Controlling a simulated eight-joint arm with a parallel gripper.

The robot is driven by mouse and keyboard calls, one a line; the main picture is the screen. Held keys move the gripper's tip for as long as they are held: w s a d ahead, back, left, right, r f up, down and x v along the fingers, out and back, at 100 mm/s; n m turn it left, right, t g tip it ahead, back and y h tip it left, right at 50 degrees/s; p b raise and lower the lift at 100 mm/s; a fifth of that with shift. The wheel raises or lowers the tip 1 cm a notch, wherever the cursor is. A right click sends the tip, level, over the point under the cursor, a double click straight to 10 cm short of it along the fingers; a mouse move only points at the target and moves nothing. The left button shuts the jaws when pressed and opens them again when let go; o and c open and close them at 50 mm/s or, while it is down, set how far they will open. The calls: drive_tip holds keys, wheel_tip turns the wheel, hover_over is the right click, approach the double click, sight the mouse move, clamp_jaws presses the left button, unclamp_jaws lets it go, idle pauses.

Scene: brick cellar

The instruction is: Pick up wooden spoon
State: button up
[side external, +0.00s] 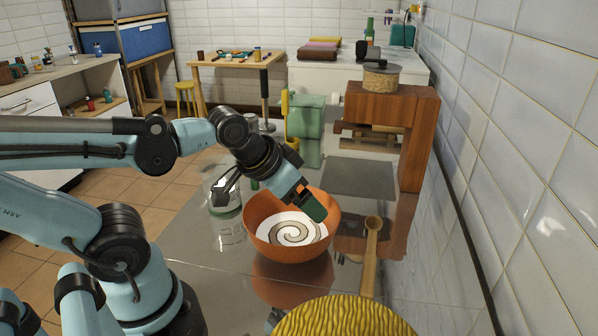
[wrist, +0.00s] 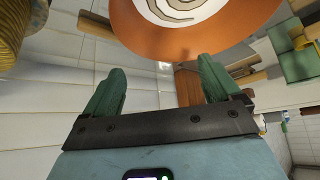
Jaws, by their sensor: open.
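The wooden spoon (side external: 370,258) lies on the grey reflective tabletop, right of the orange bowl, with its round head toward the back and its handle toward the front. My gripper (side external: 314,208) is above the right part of the bowl, left of the spoon and apart from it. In the wrist view my gripper (wrist: 162,70) shows two green fingers spread apart with nothing between them. A brown wooden piece, probably the spoon (wrist: 93,27), shows at the upper left there.
The orange bowl (side external: 262,248) with a spiral inside stands close under my gripper. A yellow ribbed round object (side external: 345,318) is in front, near the spoon's handle end. A wooden cabinet (side external: 418,135) stands behind, and a tiled wall (side external: 520,130) bounds the right. A glass jar (side external: 222,198) stands left.

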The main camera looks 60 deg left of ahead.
drive_tip(key=c, duration=0.6)
drive_tip(key=w+d+m+g, duration=0.1)
drive_tip(key=m, duration=0.3)
drive_tip(key=w+d+r+m+g, duration=0.1)
drive_tip(key=w+d+m, duration=0.1)
drive_tip(key=m, duration=0.3)
drive_tip(key=w+d+m+g, duration=0.1)
drive_tip(key=w+m, duration=0.1)
drive_tip(key=m, duration=0.3)
drive_tip(key=shift+w+d+r+g, duration=0.15)
drive_tip(key=shift+w+d+g, duration=0.1)
drive_tip(key=shift+g, duration=0.15)
drive_tip(key=w+d+f+m+g, duration=0.2)
drive_tip(key=w+d+m+g, duration=0.15)
drive_tip(key=m, duration=1.05)
hover_over(370, 267)
drive_tip(key=f, duration=0.8)
drive_tip(key=shift+a, duration=0.25)
drive_tip(key=shift+d+f, duration=0.2)
drive_tip(key=shift+f, duration=2.3)
